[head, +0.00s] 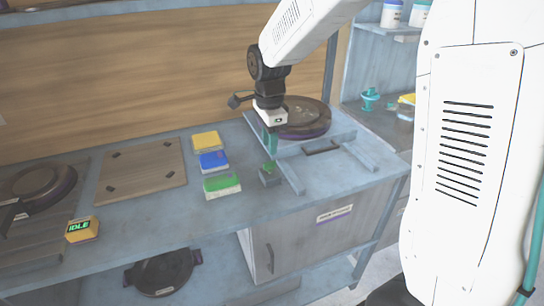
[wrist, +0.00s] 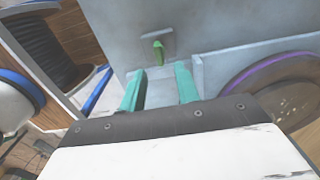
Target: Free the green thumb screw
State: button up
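The green thumb screw (head: 269,166) stands on a small grey block (head: 270,179) near the left front of the grey press base. In the wrist view the green thumb screw (wrist: 158,52) is upright on a grey plate, just beyond the fingertips and roughly between them. My gripper (head: 270,148) hangs above and behind the screw, pointing down. In the wrist view my gripper (wrist: 158,75) shows two teal fingers spread apart with nothing between them. The fingers look apart from the screw.
A round dark plate (head: 306,117) with a purple rim lies on the press base behind. Yellow (head: 206,140), blue (head: 213,160) and green (head: 221,185) blocks sit to the left. A yellow box reading IDLE (head: 82,230) is farther left. A grey rail (head: 290,176) runs right of the screw.

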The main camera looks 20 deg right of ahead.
aim_at(270, 162)
notch_tip(270, 162, down, 6)
dwell(0.4)
grip_shut()
jog(key=shift+d, duration=0.2)
jog(key=shift+a, duration=0.1)
